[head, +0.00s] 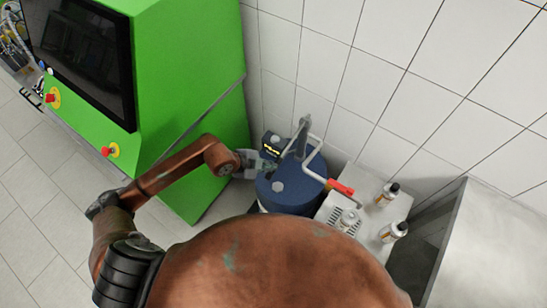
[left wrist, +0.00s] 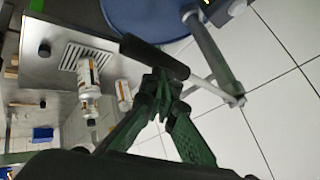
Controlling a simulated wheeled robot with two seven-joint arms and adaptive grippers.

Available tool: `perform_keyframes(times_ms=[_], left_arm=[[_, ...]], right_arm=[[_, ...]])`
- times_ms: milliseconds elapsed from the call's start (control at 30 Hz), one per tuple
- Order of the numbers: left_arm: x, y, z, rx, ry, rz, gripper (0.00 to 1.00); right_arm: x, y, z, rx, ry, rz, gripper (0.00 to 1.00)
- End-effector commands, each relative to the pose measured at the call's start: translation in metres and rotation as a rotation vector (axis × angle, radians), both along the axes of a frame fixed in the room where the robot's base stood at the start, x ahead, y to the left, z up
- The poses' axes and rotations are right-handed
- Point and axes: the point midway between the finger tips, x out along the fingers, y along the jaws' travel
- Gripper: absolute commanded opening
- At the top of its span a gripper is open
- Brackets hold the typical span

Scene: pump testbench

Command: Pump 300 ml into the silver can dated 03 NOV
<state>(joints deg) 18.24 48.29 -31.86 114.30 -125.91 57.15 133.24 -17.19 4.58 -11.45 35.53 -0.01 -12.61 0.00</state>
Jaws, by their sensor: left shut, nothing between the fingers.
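My left gripper (head: 262,165) is shut and empty beside the pump on the blue drum (head: 290,190). In the left wrist view my gripper's fingertips (left wrist: 165,82) are close to the pump's black handle grip (left wrist: 155,56); I cannot tell whether they touch it. The grey pump column (head: 302,138) stands on the drum. A bent pipe ends in a red part (head: 341,187) over the bench. A silver can (head: 388,194) with a dark cap and a similar can (head: 393,232) stand on the bench. Their dates are unreadable. My right gripper is out of view.
A small box with a yellow display (head: 273,140) sits behind the drum. The bench has a drain grate (head: 340,222) with a pale object (head: 348,217) at it. A green machine (head: 195,70) stands left, a tiled wall behind, and a metal cabinet (head: 490,250) right.

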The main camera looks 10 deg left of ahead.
Motion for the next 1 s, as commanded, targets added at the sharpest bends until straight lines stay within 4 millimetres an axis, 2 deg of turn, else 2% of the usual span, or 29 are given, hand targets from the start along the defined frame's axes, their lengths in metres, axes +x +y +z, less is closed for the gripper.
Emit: perform_keyframes(times_ms=[1000], left_arm=[[-0.0018, 0.0009, -0.0117, 0.002, 0.002, 0.001, 0.00]], right_arm=[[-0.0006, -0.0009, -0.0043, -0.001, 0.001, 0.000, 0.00]])
